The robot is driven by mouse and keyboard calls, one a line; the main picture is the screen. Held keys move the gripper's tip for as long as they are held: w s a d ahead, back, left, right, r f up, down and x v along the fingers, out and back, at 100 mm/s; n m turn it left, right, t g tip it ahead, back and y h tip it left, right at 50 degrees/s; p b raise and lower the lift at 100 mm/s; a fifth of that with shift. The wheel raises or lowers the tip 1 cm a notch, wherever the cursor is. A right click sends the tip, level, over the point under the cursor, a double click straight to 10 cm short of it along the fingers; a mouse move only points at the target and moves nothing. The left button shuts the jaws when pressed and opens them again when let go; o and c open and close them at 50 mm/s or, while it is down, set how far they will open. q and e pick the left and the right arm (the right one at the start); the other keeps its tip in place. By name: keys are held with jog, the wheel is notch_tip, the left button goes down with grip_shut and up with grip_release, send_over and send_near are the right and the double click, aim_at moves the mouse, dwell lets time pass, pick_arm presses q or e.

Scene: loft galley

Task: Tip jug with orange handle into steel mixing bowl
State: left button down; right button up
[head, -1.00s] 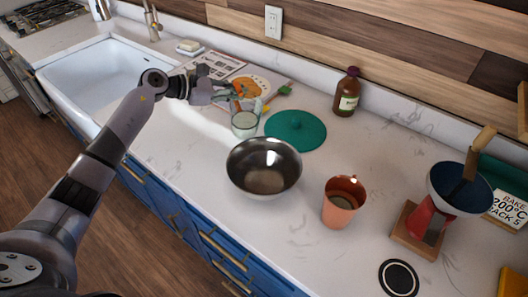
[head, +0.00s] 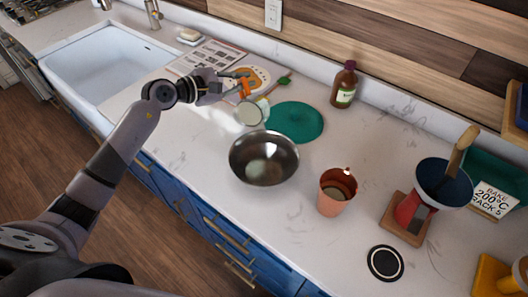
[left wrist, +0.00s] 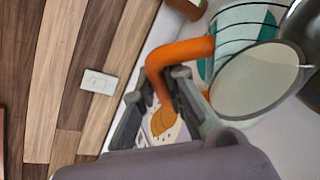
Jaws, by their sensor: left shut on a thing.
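The jug (head: 250,114) is pale with thin dark lines and an orange handle (left wrist: 180,52). My left gripper (head: 242,82) is shut on the handle. The jug is tilted, with its mouth toward the steel mixing bowl, just behind and left of the bowl's rim. In the left wrist view the jug's round mouth (left wrist: 258,80) shows a pale inside. The steel mixing bowl (head: 245,165) stands upright on the counter, and its edge shows at the right of the wrist view (left wrist: 306,28). A pale patch is in the bowl's bottom; I cannot tell if it is contents or reflection. My right gripper is not in view.
A green round lid or mat (head: 305,122) lies behind the bowl. A copper cup (head: 333,200) stands to its right. A brown bottle (head: 344,88) stands by the wall.

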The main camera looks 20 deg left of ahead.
pick_arm(q)
jog(key=shift+r, duration=0.15)
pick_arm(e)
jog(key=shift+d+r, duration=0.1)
pick_arm(q)
jog(key=shift+s+d+r+m+t, duration=0.15)
jog(key=shift+s+d+m+t, duration=0.15)
jog(key=shift+s+m, duration=0.2)
jog(key=shift+w, duration=0.1)
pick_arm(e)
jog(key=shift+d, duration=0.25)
pick_arm(q)
jog(key=shift+d+m, duration=0.1)
jog(key=shift+m, duration=0.2)
jog(key=shift+s+d+r, duration=0.1)
jog(key=shift+s+d, duration=0.1)
jog(key=shift+s, duration=0.2)
jog(key=shift+m+t, duration=0.4)
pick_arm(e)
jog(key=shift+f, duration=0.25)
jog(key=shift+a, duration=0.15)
